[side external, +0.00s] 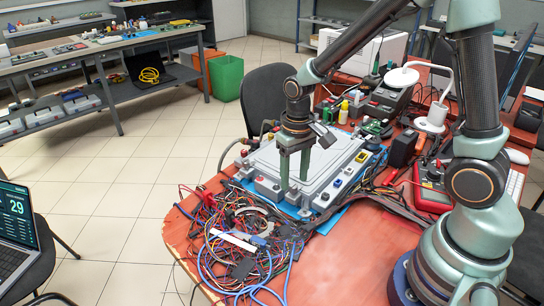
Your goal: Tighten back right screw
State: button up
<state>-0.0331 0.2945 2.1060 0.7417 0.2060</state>
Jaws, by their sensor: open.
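A grey, flat-lidded box unit (330,163) sits on a blue mat (333,222) on the red table. Small fittings and coloured connectors line its rim. A back right screw cannot be made out at this size. My gripper (294,184) points straight down over the box, nearer its front edge. Its two greenish fingers are apart, with nothing visible between them. Whether the fingertips touch the lid is not clear. My gripper and wrist hide part of the lid and the far rim.
Tangled wires (240,240) cover the table in front of the box. Dark cables (400,205) run to its right. A red multimeter (431,187), small bottles (343,112) and electronics crowd the right and back. The red tabletop (350,260) at front right is bare.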

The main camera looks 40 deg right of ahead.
aim_at(294, 186)
notch_tip(294, 186, up, 10)
dwell(0.4)
jog(key=shift+r, duration=0.15)
jog(key=s+d+r+n+t, duration=0.1)
jog(key=s+r+n+t, duration=0.1)
jog(key=s+r+t, duration=0.3)
jog(key=shift+s+r+t, duration=0.3)
jog(key=shift+s+r, duration=0.4)
jog(key=shift+s, duration=0.5)
jog(key=shift+d, duration=0.1)
